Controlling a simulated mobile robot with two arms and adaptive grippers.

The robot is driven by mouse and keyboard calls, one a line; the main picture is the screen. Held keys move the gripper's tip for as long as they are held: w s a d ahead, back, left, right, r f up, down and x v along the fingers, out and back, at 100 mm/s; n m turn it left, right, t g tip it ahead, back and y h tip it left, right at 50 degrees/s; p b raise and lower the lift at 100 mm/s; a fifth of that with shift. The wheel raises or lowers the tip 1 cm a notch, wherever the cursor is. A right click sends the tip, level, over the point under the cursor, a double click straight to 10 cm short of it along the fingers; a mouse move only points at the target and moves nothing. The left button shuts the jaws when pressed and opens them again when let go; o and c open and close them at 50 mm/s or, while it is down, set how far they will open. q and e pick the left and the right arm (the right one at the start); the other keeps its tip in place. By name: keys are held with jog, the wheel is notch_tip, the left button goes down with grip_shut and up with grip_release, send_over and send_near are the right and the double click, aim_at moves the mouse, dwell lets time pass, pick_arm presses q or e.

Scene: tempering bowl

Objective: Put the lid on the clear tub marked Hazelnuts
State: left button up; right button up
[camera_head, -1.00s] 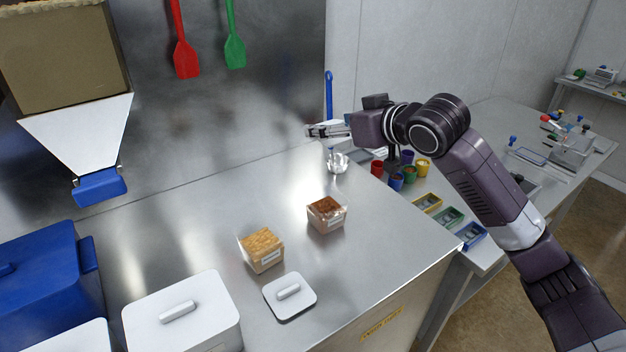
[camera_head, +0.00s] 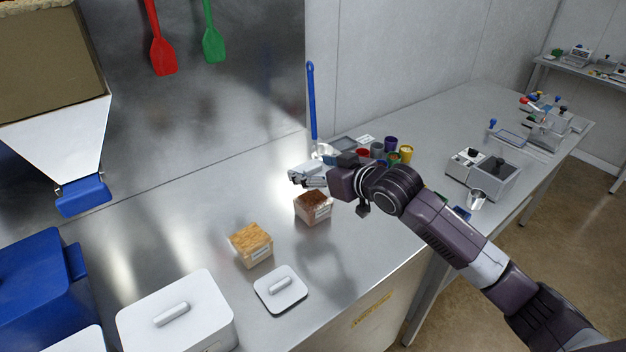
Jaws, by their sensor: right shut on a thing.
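A white square lid with a raised bar handle (camera_head: 272,297) lies on the steel counter. Just behind it stands a clear tub with golden-tan contents (camera_head: 251,247). Further back and right stands a clear tub with dark brown contents (camera_head: 313,207). Both are open on top and carry small white labels that I cannot read. My right gripper (camera_head: 301,174) is above and behind the brown tub, apart from the lid. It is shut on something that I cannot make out. My left gripper is not in view.
A white lidded box (camera_head: 178,318) and a blue bin (camera_head: 38,290) stand at left. A hopper (camera_head: 60,140) hangs above them. A blue-handled tool (camera_head: 312,100) is upright behind my gripper. Small coloured cups (camera_head: 391,145) stand beyond it.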

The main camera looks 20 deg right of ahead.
notch_tip(320, 180, down, 4)
jog(key=shift+r, duration=0.1)
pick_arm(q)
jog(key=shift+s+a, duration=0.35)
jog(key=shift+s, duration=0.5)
pick_arm(e)
jog(key=shift+f, duration=0.65)
jog(key=o, duration=1)
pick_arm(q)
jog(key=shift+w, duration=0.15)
